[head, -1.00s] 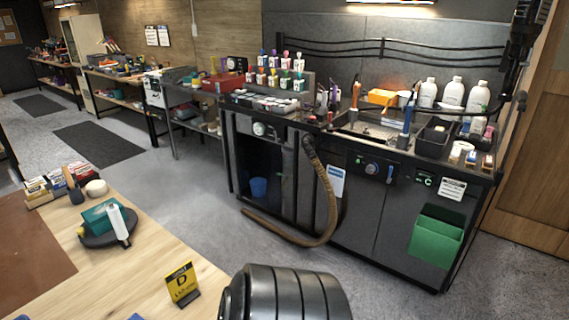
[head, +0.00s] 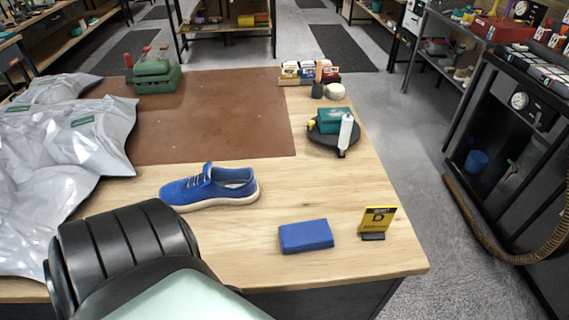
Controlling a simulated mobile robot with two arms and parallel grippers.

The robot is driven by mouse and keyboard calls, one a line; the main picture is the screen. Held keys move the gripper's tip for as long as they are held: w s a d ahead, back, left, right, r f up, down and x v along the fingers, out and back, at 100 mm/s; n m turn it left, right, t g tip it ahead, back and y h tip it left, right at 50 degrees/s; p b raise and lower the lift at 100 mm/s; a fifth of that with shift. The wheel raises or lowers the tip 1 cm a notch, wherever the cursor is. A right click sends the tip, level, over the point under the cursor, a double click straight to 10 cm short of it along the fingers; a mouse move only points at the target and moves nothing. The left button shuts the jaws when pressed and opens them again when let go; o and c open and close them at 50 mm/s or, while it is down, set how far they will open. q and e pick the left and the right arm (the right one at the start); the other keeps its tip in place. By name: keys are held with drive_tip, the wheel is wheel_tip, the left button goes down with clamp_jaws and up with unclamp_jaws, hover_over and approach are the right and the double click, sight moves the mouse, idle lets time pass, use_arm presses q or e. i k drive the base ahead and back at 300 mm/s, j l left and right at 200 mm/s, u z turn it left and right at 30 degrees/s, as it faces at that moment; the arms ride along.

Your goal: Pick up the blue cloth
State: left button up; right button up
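A folded blue cloth (head: 306,236) lies flat on the wooden table near its front right corner, in the head view. It looks like a thick rectangular pad. A black ribbed part of my own body fills the lower left, apart from the cloth in the picture. Neither of my grippers shows in the head view.
A blue sneaker (head: 210,188) stands left of the cloth, and a yellow "D" sign (head: 376,222) stands just right of it. A round dark tray (head: 334,136) holds a teal box and white bottle. Grey plastic bags (head: 60,150) cover the table's left side.

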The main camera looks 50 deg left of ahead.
sight(315, 234)
drive_tip(key=u, duration=1.3)
